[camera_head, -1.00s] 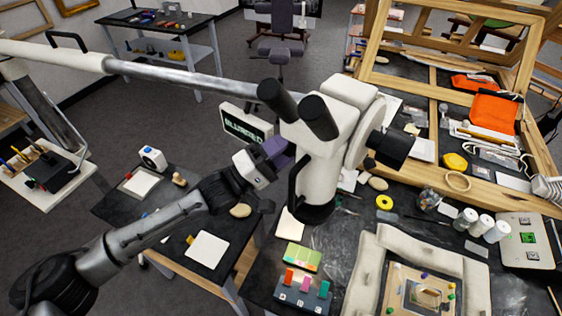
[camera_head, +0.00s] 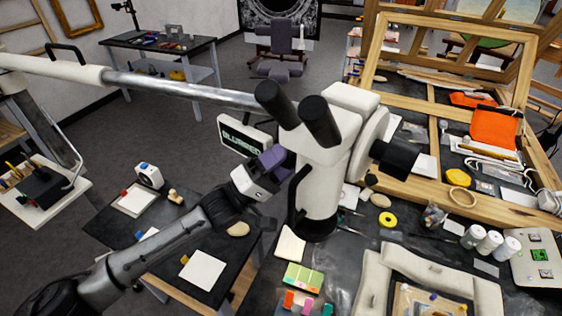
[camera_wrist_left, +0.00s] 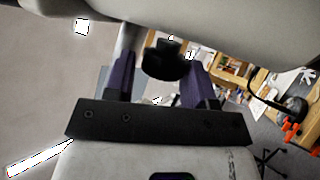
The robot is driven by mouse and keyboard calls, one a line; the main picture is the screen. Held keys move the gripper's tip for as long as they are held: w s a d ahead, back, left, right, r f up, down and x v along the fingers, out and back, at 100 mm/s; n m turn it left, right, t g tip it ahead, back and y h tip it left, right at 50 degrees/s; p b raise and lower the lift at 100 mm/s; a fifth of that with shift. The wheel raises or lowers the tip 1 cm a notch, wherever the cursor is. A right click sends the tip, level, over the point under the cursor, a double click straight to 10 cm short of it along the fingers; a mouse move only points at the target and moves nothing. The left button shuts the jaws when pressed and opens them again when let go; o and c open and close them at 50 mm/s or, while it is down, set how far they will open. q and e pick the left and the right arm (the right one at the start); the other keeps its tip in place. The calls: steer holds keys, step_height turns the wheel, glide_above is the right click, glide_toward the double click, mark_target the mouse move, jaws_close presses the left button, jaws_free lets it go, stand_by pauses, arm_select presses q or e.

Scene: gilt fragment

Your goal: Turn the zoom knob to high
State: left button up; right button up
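The white microscope (camera_head: 320,175) stands over the bench, with two black eyepieces and a large black cylinder (camera_head: 396,158) on its right side. A small screen (camera_head: 243,137) on its left seems to read "BLURRED". My left gripper (camera_head: 276,160), with purple fingers, is at the microscope's left side. In the left wrist view, its fingers (camera_wrist_left: 160,78) stand apart on either side of a dark round knob (camera_wrist_left: 165,62). A gap shows on the knob's left; contact on its right is unclear. In the head view the arm and fingers hide this knob. My right gripper is not in view.
A metal boom (camera_head: 180,84) runs from the left to the microscope. A dark side table (camera_head: 150,238) lies below my left arm. The bench holds a yellow ring (camera_head: 388,219), white bottles (camera_head: 481,238) and a wooden frame (camera_head: 375,45). Free floor lies behind.

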arm_select(q)
steer(key=shift+o, duration=1.2)
steer(key=shift+f, duration=0.1)
steer(key=shift+f, duration=0.1)
steer(key=b+v, duration=0.2)
steer(key=v, duration=1.1)
steer(key=shift+s+a+f, duration=0.15)
steer(key=shift+a, duration=0.15)
steer(key=shift+d, duration=0.1)
